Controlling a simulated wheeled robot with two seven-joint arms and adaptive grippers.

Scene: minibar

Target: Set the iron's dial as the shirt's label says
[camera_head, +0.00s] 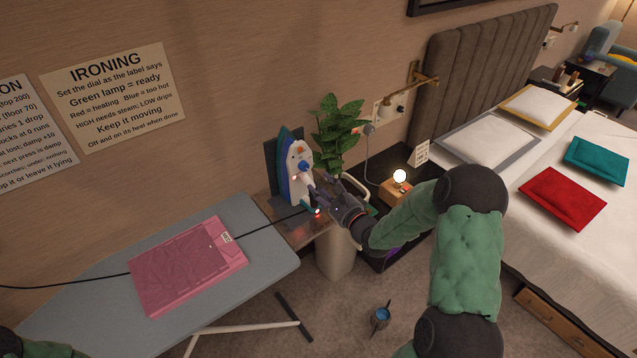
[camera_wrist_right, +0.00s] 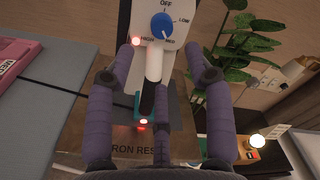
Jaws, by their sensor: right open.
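The iron (camera_head: 297,170) stands on its heel on the iron rest (camera_head: 291,221), with a white body and blue-teal sides. Its blue dial (camera_wrist_right: 163,26) is ringed by OFF, LOW, MED and HIGH; I cannot tell surely where its pointer points. A red lamp (camera_wrist_right: 136,41) glows beside HIGH. The folded pink shirt (camera_head: 188,268) lies on the ironing board. Its white label (camera_head: 227,237) appears to begin with "ME" in the right wrist view (camera_wrist_right: 8,67). My right gripper (camera_wrist_right: 163,62) is open, its fingers spread either side of the iron's handle, below the dial. My left gripper is out of view.
The grey ironing board (camera_head: 84,290) fills the lower left, with a black cord across it. A potted plant (camera_head: 338,130) stands close right of the iron. A lit lamp (camera_head: 399,177) is further right, before the bed (camera_head: 590,235). The IRONING sign (camera_head: 115,98) hangs on the wall.

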